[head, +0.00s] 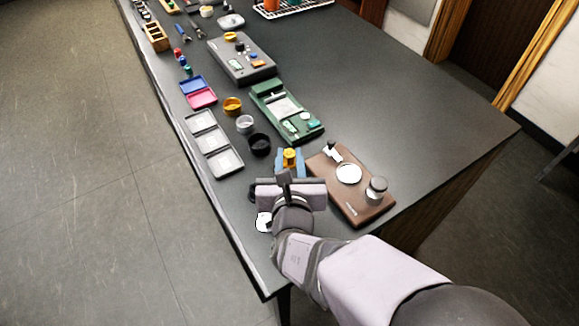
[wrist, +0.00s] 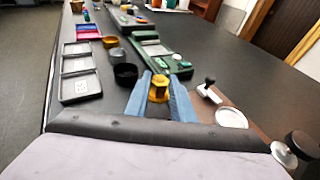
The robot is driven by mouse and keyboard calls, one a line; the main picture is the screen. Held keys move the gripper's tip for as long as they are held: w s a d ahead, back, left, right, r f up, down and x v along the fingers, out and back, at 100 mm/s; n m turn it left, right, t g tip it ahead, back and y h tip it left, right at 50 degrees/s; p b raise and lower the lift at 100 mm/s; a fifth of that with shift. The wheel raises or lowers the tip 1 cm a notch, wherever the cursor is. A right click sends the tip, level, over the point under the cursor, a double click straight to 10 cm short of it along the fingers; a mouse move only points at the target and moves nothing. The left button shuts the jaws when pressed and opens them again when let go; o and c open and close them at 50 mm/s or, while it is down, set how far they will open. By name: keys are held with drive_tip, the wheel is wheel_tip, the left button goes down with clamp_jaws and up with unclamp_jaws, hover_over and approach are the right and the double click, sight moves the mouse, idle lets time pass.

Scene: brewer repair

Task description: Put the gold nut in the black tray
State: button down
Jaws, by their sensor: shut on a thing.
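The gold nut (wrist: 158,88) is between the two blue fingers of my gripper (wrist: 160,98), which is shut on it. In the head view the nut (head: 290,156) shows at the tips of my gripper (head: 290,163), near the brown base. A round black tray (head: 259,144), like a shallow cup, stands on the table just left of and beyond the nut. It also shows in the wrist view (wrist: 125,75), left of the fingers. The nut is apart from it. How high the nut is above the table is hard to tell.
A gold cup (head: 232,105) and a silver cup (head: 245,124) stand in line beyond the black one. A dark three-part tray (head: 213,144) lies to the left. A green device (head: 286,111) is beyond, and a brown brewer base (head: 349,190) is at right.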

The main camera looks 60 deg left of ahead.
drive_tip(key=shift+f, duration=1.8)
drive_tip(key=shift+f, duration=0.25)
drive_tip(key=c, duration=1.5)
unclamp_jaws()
drive_tip(key=shift+r, duration=0.15)
drive_tip(key=shift+r+p, duration=0.15)
drive_tip(key=shift+p, duration=0.15)
drive_tip(key=shift+s+d, duration=0.25)
drive_tip(key=shift+d, duration=0.05)
drive_tip(key=b+v, duration=0.2)
drive_tip(key=v, duration=0.9)
drive_tip(key=shift+d+r, duration=0.1)
drive_tip(key=shift+d, duration=0.05)
